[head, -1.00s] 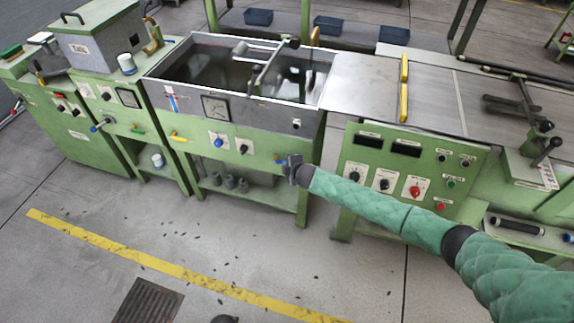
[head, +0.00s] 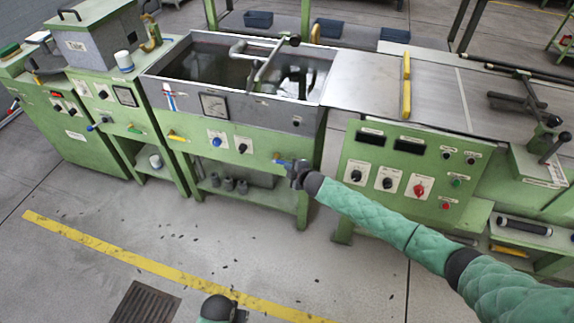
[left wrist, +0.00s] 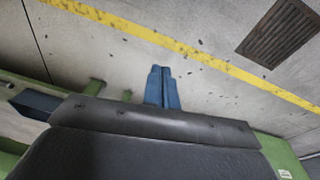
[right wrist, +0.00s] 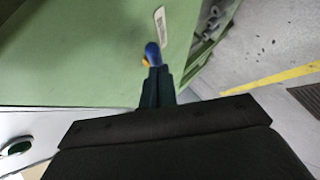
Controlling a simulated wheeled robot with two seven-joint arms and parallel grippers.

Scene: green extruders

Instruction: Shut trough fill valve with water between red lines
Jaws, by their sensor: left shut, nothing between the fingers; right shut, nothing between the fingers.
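The grey trough (head: 240,95) holds dark water. On its left front is a small level gauge (head: 169,97) with blue and red marks; the level against the red lines is too small to read. The blue-handled valve (head: 281,161) with a brass part sits low on the trough's green front. My right gripper (head: 296,173) is shut and empty beside the valve. In the right wrist view the blue handle (right wrist: 152,52) lies just beyond my fingertips (right wrist: 152,78); contact is unclear. My left gripper (left wrist: 162,85) is shut and empty above the floor.
Floor with a yellow line (head: 150,267) and a drain grate (head: 146,303) lies in front.

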